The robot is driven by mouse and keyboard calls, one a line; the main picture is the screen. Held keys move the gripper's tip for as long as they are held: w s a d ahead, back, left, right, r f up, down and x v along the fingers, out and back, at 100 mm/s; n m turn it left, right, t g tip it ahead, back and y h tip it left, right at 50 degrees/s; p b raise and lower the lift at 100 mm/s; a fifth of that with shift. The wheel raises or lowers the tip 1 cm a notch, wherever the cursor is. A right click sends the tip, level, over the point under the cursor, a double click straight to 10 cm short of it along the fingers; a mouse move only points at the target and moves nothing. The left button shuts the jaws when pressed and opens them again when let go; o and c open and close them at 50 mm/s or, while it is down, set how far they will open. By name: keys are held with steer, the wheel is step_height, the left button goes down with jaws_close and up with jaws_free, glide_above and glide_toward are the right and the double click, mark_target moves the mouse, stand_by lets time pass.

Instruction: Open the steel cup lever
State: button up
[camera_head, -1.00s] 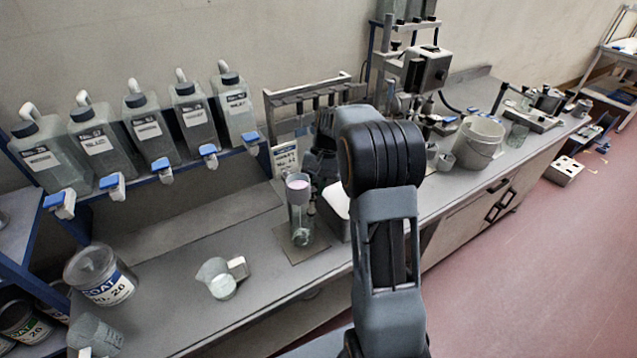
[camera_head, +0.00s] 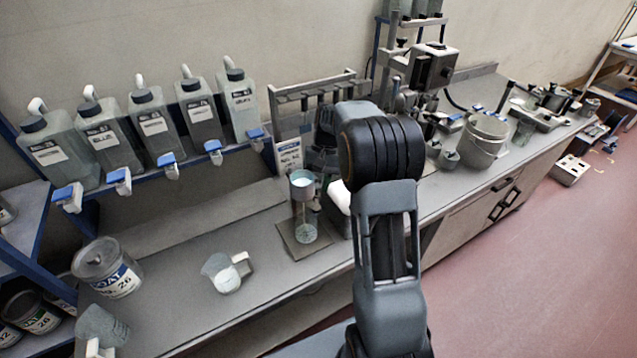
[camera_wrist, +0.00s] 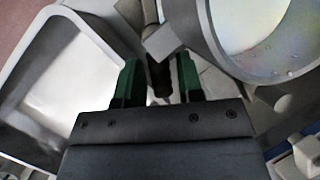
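The steel cup (camera_head: 302,191) is held upright on a stand on the bench, above a clear beaker (camera_head: 306,233). In the wrist view the cup (camera_wrist: 208,40) fills the upper right, with pale, shiny liquid inside. A dark lever (camera_wrist: 158,76) below a grey block beside the cup reaches between my fingers. My gripper (camera_wrist: 158,68) is open, its green fingers on either side of the lever, with gaps showing on both sides. Contact is not visible.
A white tray (camera_wrist: 30,88) lies left of my gripper in the wrist view. A jug (camera_head: 226,274) and a labelled tin (camera_head: 108,268) stand on the bench at left. Several bottles line the shelf behind. A bucket (camera_head: 483,140) stands to the right.

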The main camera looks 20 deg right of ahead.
steer(key=shift+o, duration=0.8)
steer(key=v, duration=1.3)
steer(key=shift+r, duration=0.4)
steer(key=shift+w, duration=0.1)
step_height(320, 180, up, 3)
steer(key=n+t+h, duration=0.1)
steer(key=t+h, duration=0.1)
steer(key=t, duration=0.1)
glide_above(317, 203)
steer(key=s+a+f+n+t+h, duration=0.1)
steer(key=s+a+f+t, duration=0.1)
steer(key=s, duration=0.4)
steer(key=s+a+f+n+t, duration=0.1)
steer(key=s+f+n+t, duration=0.1)
steer(key=s+f, duration=0.3)
steer(key=shift+s+a+t+h, duration=0.4)
steer(key=shift+s, duration=0.75)
